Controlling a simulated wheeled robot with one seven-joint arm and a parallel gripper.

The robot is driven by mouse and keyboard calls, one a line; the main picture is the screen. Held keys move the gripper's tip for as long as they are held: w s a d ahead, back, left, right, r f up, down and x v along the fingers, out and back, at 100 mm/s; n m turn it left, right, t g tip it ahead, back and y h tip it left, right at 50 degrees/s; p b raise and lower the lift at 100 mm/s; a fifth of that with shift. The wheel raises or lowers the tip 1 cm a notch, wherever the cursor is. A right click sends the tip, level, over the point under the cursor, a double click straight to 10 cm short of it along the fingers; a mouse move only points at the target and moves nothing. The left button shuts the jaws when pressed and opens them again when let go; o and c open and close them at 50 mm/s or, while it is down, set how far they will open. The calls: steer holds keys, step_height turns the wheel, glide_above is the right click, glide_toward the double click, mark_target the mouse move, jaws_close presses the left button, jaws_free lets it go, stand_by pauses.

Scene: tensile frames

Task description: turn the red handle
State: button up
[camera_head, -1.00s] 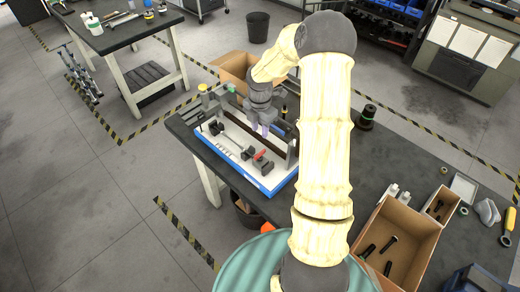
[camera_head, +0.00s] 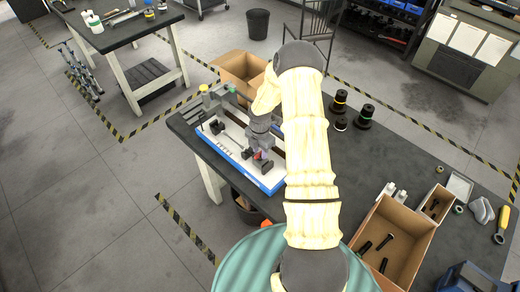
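The red handle (camera_head: 257,155) is a small red piece on a dark clamp block near the front of the white fixture plate with a blue edge (camera_head: 236,164). In the head view it is mostly hidden by my gripper (camera_head: 258,150), which is down at it, pointing downward. The fingers are too small and covered to tell whether they are open or shut, or whether they touch the handle. Dark metal parts and a long rail stand on the plate behind my gripper.
Dark spools (camera_head: 365,116) stand on the bench right of my arm. An open cardboard box (camera_head: 398,240) with black parts lies at the right front. Another cardboard box (camera_head: 238,70) stands behind the fixture. The bench between spools and right-hand boxes is mostly clear.

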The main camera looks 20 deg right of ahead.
jaws_close()
